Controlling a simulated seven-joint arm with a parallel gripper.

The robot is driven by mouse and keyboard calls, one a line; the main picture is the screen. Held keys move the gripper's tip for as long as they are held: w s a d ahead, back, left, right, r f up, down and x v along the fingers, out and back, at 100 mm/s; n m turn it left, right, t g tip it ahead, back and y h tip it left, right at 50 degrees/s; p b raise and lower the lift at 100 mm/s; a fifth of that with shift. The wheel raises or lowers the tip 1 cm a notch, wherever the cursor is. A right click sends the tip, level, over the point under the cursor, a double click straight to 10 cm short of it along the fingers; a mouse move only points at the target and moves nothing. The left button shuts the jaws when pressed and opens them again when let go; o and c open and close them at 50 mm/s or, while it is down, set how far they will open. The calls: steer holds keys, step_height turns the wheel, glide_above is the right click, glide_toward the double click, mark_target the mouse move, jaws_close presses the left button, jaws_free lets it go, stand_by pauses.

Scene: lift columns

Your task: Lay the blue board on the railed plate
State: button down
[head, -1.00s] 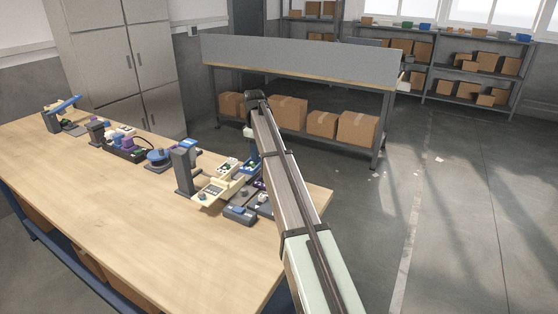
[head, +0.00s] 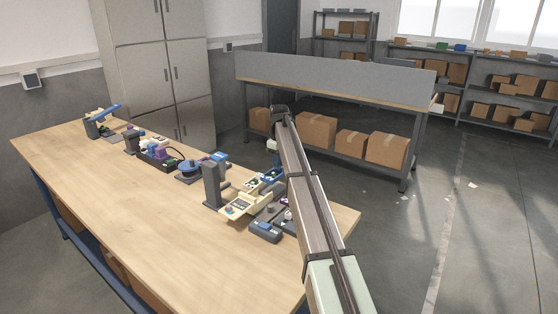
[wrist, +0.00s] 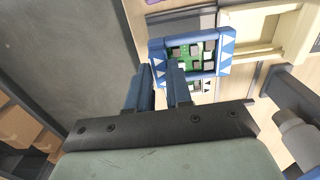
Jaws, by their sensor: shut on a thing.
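The blue board (wrist: 224,66), a blue frame with white triangles around a green circuit face, is in front of my gripper (wrist: 163,82) in the wrist view. My gripper is shut on its left edge, with one finger on each side. In the head view the blue board (head: 271,177) hangs below my gripper (head: 272,148), above the far right part of the bench. A cream tray-like part (wrist: 285,40) with raised edges lies beyond the board in the wrist view. I cannot tell for sure which part is the railed plate; the board hides some of what is below it.
A cream fixture (head: 238,207) and a grey post (head: 212,186) stand near the board. A grey box with a blue top (head: 264,230) is at the bench's right end. Several other devices line the far edge. The near side of the wooden bench (head: 130,210) is clear.

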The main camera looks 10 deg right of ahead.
steer(key=shift+f, duration=2.3)
steer(key=shift+f, duration=0.55)
stand_by(0.3)
steer(key=c, duration=1)
jaws_free()
steer(key=shift+o, duration=0.7)
steer(key=o, duration=0.4)
steer(key=shift+c, duration=0.2)
steer(key=shift+r, duration=0.15)
steer(key=shift+r, duration=2.85)
